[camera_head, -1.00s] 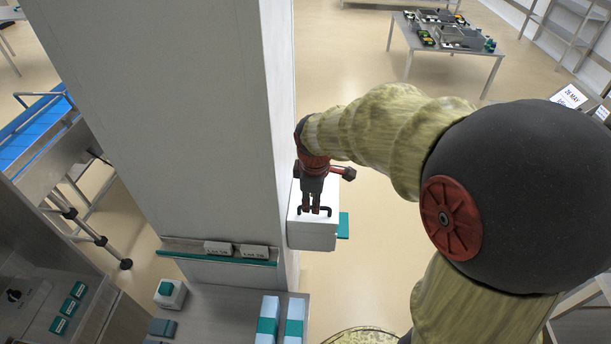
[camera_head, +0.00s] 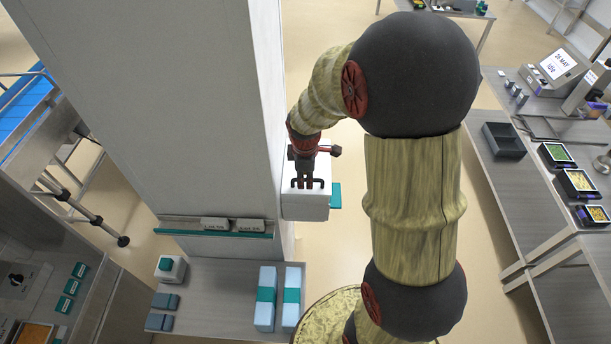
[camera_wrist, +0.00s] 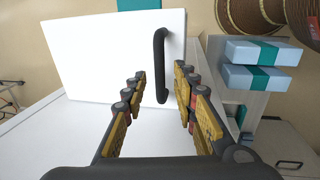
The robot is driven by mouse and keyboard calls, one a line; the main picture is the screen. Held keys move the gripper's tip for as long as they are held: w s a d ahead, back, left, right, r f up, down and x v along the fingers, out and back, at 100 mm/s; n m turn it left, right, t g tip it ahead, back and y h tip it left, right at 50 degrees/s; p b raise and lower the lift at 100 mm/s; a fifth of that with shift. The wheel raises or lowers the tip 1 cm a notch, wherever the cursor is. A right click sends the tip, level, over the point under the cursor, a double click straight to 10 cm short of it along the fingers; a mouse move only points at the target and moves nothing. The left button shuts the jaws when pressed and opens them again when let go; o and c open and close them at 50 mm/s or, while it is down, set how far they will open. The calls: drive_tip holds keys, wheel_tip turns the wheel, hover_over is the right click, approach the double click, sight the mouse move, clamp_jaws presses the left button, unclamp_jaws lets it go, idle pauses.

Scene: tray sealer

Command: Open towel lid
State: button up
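The towel box is a white box (camera_head: 305,208) on the side of the grey pillar, with a teal piece (camera_head: 335,196) at its right. In the wrist view its white lid (camera_wrist: 95,60) fills the upper left and carries a dark bar handle (camera_wrist: 160,42). My gripper (camera_head: 307,184) is at the handle in the head view, which it partly hides. In the wrist view my gripper (camera_wrist: 161,72) is open, with one finger on each side of the handle. The fingers look apart from the handle. The lid looks closed.
The pillar (camera_head: 200,110) stands close on the left, with a small ledge (camera_head: 212,229) on it. Below is a counter with blue-and-teal packs (camera_head: 265,300). A steel table (camera_head: 510,180) with trays stands at the right. Open floor lies between.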

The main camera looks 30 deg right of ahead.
drive_tip(key=c, duration=0.3)
drive_tip(key=c, duration=0.4)
clamp_jaws()
